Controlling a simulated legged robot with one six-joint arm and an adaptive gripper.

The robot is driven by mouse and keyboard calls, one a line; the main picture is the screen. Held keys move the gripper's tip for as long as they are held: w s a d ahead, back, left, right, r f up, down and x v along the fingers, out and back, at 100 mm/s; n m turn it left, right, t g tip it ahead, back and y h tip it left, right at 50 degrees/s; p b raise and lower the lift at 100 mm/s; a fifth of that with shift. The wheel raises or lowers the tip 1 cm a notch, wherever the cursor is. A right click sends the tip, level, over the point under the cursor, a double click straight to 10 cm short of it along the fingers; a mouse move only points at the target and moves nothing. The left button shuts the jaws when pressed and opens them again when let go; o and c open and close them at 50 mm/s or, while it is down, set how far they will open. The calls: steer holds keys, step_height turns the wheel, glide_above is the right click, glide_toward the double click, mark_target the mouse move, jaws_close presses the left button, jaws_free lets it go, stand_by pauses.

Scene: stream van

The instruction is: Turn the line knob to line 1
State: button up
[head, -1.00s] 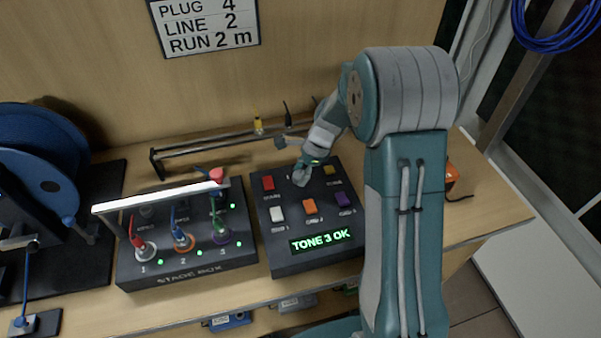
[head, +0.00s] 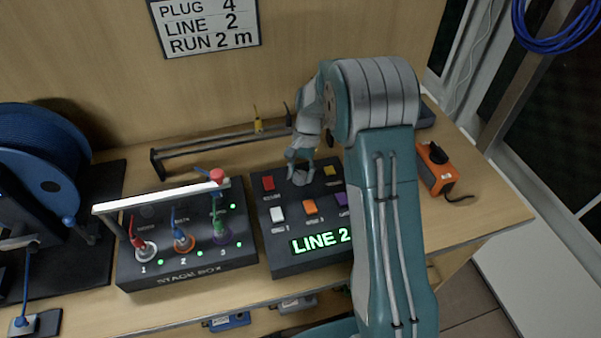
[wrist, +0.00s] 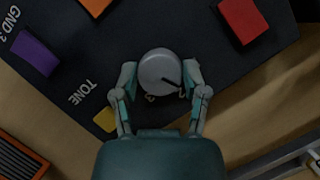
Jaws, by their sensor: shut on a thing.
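The line knob is a round grey knob (wrist: 160,72) with a dark pointer line, at the back middle of the dark control box (head: 278,240). In the wrist view its pointer aims toward the lower right, near a partly hidden mark; a 2 or 3 shows below the knob. My gripper (wrist: 160,78) is shut on the knob, one finger on each side. In the head view my gripper (head: 302,170) reaches down over the knob from behind and hides part of it. The display (head: 320,242) on the box reads "LINE 2" in green.
Red (head: 268,183), yellow (head: 330,170), white, orange and purple buttons surround the knob on the box. The stage box (head: 190,265) with plugged cables stands to the left. An orange tester (head: 437,178) lies at the right; the table around it is mostly clear.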

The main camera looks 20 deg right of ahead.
steer(key=n+h, duration=0.1)
steer(key=n, duration=0.2)
steer(key=shift+w+n+g, duration=0.1)
steer(key=shift+n+g, duration=0.2)
steer(key=shift+a+n+h, duration=0.1)
steer(key=shift+n+h, duration=0.8)
steer(key=shift+n, duration=0.9)
steer(key=o, duration=1.2)
steer(key=shift+w, duration=0.1)
steer(key=shift+c, duration=0.2)
steer(key=v, duration=1.1)
steer(key=shift+w+r, duration=0.3)
steer(key=shift+w, duration=0.05)
